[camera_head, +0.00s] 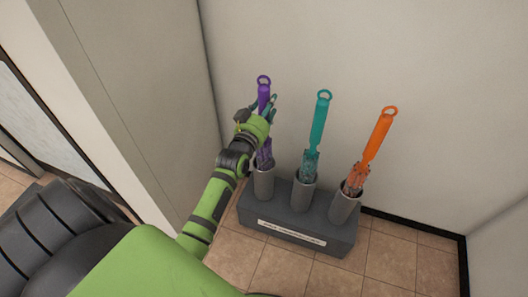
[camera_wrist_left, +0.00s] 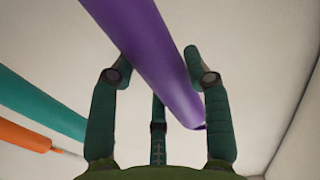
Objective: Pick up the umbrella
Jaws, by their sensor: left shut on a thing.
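Three folded umbrellas stand in the grey tubes of a dark holder (camera_head: 290,215) against the wall. The purple umbrella (camera_head: 264,92) is in the left tube, the teal umbrella (camera_head: 320,115) in the middle one, and the orange umbrella (camera_head: 379,135) in the right one. My left gripper (camera_head: 262,108) is shut on the purple umbrella's handle, below its ring. In the left wrist view the purple handle (camera_wrist_left: 160,55) runs between the green fingers (camera_wrist_left: 155,85). The purple umbrella's lower end is hidden in its tube. My right gripper is not in view.
A grey panel or wall edge (camera_head: 130,90) stands close on the left of my arm. The back wall (camera_head: 420,60) is right behind the umbrellas. Tiled floor (camera_head: 400,260) is clear to the right of the holder.

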